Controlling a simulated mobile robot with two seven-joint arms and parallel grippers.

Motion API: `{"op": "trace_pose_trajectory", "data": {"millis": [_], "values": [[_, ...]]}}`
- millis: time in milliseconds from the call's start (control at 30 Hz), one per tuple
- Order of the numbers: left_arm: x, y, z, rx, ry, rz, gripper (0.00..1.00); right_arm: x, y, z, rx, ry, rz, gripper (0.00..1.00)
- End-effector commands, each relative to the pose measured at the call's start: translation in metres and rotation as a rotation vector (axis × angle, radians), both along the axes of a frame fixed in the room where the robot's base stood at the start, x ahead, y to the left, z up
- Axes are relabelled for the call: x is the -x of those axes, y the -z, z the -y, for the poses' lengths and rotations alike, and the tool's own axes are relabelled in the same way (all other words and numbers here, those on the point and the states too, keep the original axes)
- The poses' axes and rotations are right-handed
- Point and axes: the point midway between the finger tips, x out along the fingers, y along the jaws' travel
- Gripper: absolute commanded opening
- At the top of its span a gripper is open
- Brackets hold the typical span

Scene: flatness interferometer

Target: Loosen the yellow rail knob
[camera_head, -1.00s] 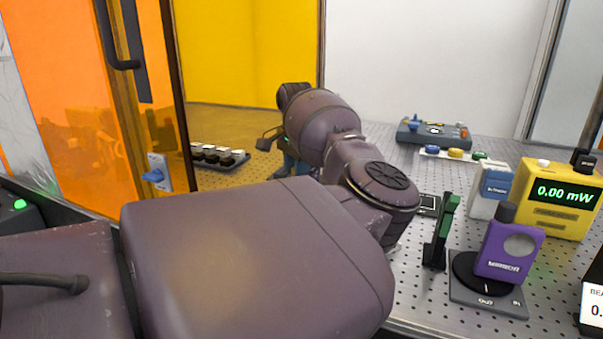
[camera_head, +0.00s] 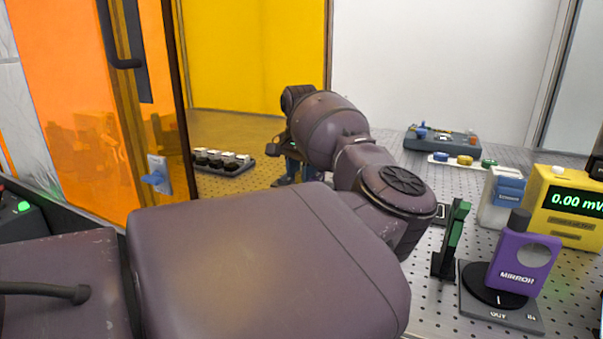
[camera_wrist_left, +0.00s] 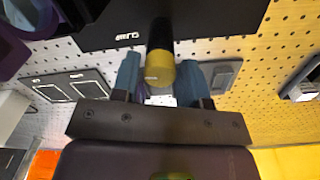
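The yellow rail knob (camera_wrist_left: 160,72) shows in the left wrist view as a round yellow end on a dark cylinder. My left gripper (camera_wrist_left: 160,78) has its two blue fingers on either side of it. The finger edges look close to the knob's sides, but I cannot tell whether they touch. In the head view my left gripper (camera_head: 292,174) is small and mostly hidden behind my left arm, low over the far part of the bench. The knob cannot be made out there. My right gripper is not in view.
The perforated bench holds a purple mirror mount (camera_head: 522,262), a green-and-black upright part (camera_head: 452,240) and a yellow power meter (camera_head: 566,208) at right. A tray of dark knobs (camera_head: 222,163) lies beyond the orange door (camera_head: 75,110). A black plate (camera_wrist_left: 220,18) is close by the gripper.

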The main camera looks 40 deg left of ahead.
Motion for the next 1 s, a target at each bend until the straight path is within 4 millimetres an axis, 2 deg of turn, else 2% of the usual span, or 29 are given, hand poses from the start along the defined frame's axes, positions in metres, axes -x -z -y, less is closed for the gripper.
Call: {"op": "trace_pose_trajectory", "data": {"millis": [33,100,467,567,800,1000], "values": [[0.000,-0.001,0.000,0.000,0.000,0.001,0.48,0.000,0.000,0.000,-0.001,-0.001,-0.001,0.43],[0.000,0.000,0.000,0.000,0.000,0.000,0.57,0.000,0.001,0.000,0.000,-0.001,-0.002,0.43],[0.000,-0.006,0.000,0.000,0.001,0.001,0.57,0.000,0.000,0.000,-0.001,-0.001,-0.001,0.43],[0.000,-0.018,-0.001,0.000,0.001,0.003,0.57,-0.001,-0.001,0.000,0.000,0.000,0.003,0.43],[0.000,-0.062,-0.001,-0.001,0.001,0.004,0.57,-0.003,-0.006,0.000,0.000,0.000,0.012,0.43],[0.000,-0.092,-0.002,0.000,0.001,0.002,0.57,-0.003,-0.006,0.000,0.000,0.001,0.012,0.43]]}}
